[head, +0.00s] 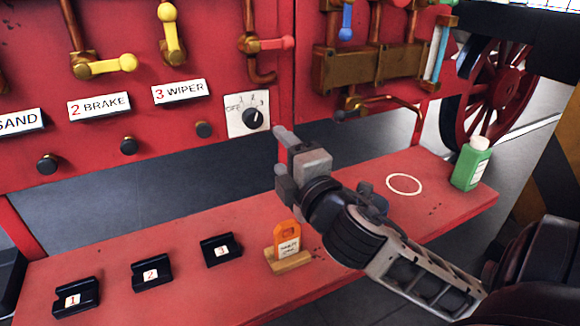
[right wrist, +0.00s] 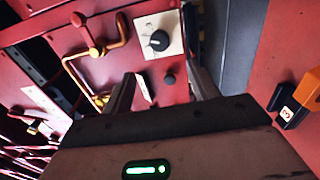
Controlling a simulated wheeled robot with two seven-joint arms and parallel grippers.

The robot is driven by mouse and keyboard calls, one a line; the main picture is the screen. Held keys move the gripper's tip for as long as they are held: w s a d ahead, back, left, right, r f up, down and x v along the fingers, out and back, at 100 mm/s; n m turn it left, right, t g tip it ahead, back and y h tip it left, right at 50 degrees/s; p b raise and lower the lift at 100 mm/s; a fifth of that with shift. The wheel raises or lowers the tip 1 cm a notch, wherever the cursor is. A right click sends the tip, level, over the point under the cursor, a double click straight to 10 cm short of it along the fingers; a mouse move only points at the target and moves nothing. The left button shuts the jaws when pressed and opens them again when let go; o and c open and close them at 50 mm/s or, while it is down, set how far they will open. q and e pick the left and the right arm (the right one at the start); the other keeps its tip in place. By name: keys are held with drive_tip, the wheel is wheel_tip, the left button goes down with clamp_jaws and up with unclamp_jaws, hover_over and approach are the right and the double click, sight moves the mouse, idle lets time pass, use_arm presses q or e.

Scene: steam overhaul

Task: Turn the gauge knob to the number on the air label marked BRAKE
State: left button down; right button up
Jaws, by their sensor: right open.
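The gauge knob (head: 254,118) is a black round knob on a white dial plate (head: 235,125) on the red panel. The plate reads OFF at left with small marks along the top. The knob's white line tilts up and right; I cannot tell which mark it meets. The BRAKE label (head: 100,106) is white with a red 2. My right gripper (head: 278,157) is open and empty, to the right of and below the knob, apart from it. In the right wrist view the knob (right wrist: 159,40) shows beyond the open fingers (right wrist: 163,88). My left gripper is not in view.
The SAND label (head: 18,122) and 3 WIPER label (head: 180,91) flank BRAKE. Yellow-handled valves and brass pipes stick out above. The red shelf (head: 345,182) below bears numbered black blocks (head: 152,273), an orange tag on a wooden stand (head: 288,262) and a green bottle (head: 471,165).

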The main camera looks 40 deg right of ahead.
drive_tip(key=shift+p+v, duration=0.4)
drive_tip(key=shift+v, duration=0.65)
